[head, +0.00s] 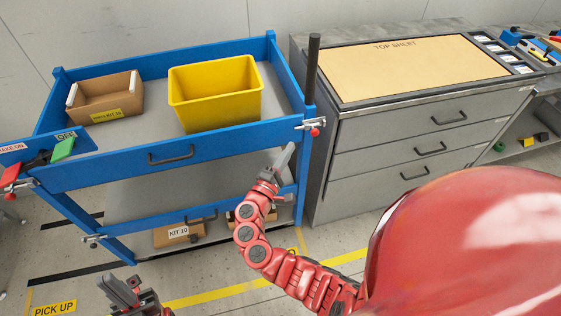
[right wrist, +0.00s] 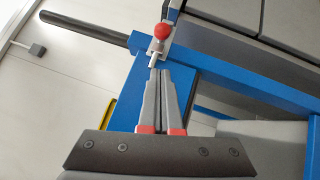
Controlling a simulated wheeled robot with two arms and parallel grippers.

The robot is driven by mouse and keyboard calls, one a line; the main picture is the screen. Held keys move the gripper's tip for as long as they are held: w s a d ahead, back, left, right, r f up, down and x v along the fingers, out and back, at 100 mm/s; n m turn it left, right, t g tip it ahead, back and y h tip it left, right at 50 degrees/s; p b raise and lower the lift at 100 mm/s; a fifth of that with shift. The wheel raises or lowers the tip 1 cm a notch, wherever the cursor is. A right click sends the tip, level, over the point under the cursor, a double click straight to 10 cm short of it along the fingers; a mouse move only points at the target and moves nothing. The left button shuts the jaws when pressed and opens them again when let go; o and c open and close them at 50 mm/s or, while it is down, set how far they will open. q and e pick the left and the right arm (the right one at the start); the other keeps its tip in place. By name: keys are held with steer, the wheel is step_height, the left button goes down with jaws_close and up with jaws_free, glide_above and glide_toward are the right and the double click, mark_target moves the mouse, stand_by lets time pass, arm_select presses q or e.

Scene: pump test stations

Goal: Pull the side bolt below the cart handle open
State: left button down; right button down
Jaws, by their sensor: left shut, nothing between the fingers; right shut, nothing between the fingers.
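The blue cart (head: 200,140) stands ahead of me. A black bar handle (head: 313,65) rises at its right corner and also shows in the right wrist view (right wrist: 85,28). Below it, a metal side bolt with a red knob (head: 315,131) is fixed to the corner; the knob is clear in the right wrist view (right wrist: 162,31). My right gripper (head: 287,150) is shut and empty, close below and left of the bolt. In the right wrist view its fingertips (right wrist: 165,72) lie just below the bolt; contact cannot be told. My left gripper (head: 122,285) is shut and empty, low over the floor.
A yellow bin (head: 215,92) and a cardboard box (head: 105,97) stand on the cart's top. Other bolts sit at its left end (head: 15,186) and lower shelf (head: 92,239). A grey drawer cabinet (head: 420,150) stands close to the right. Floor in front is clear.

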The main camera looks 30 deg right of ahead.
steer(key=d, duration=0.2)
steer(key=d+r+p, duration=0.1)
steer(key=d, duration=0.2)
steer(key=shift+r, duration=0.15)
steer(key=d, duration=0.2)
steer(key=s+d, duration=0.1)
steer(key=d, duration=0.1)
steer(key=shift+d, duration=0.25)
